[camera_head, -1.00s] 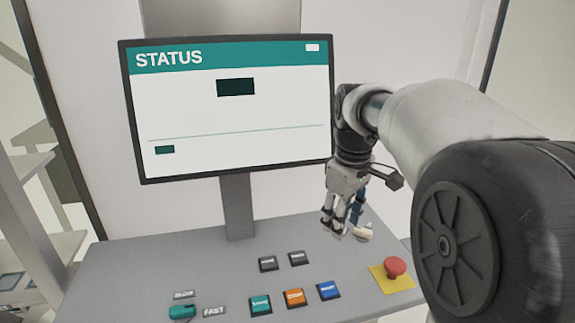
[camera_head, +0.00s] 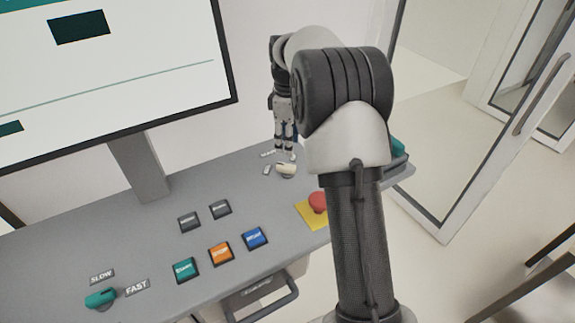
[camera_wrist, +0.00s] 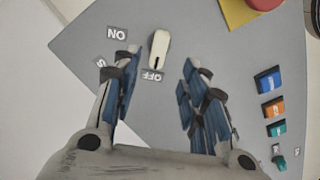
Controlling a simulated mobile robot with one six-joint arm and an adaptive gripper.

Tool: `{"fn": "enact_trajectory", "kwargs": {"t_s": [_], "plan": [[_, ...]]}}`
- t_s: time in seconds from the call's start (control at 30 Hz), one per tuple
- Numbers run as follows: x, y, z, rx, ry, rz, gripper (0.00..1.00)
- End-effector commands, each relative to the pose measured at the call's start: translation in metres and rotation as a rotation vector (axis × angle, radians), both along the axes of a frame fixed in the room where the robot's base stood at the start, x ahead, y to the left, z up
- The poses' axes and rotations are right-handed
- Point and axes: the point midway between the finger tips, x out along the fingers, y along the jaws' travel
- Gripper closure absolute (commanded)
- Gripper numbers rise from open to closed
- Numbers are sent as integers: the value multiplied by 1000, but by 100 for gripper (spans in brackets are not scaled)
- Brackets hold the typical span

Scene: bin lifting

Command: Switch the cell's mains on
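The mains switch is a cream rotary knob (camera_head: 286,169) near the right end of the grey console. In the wrist view the knob (camera_wrist: 159,48) lies between an ON label (camera_wrist: 117,34) and an OFF label (camera_wrist: 152,76), its lower end close to OFF. My gripper (camera_head: 286,154) points down just behind the knob in the head view. In the wrist view my gripper (camera_wrist: 158,88) is open and empty, its blue-padded fingers spread either side of the OFF label, with the knob just beyond the fingertips. Whether they touch the console is unclear.
A red emergency button (camera_head: 318,202) on a yellow plate sits in front of the knob. Teal, orange and blue buttons (camera_head: 220,252), two dark buttons (camera_head: 190,222) and a teal SLOW/FAST knob (camera_head: 101,298) are further left. A status screen (camera_head: 90,80) stands behind.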

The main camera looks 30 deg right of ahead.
Motion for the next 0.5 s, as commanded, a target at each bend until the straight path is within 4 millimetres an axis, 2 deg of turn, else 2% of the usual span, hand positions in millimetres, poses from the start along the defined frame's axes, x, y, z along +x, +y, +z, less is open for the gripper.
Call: {"fn": "enact_trajectory", "kwargs": {"t_s": [0.03, 0.2, 0.33, 0.5], "plan": [[0, 0, -15, 1, 2, 0, 60], [0, 0, -50, 1, 2, 0, 60], [0, 0, -69, 1, 1, 0, 60], [0, 0, -84, 0, 0, -1, 60]]}}
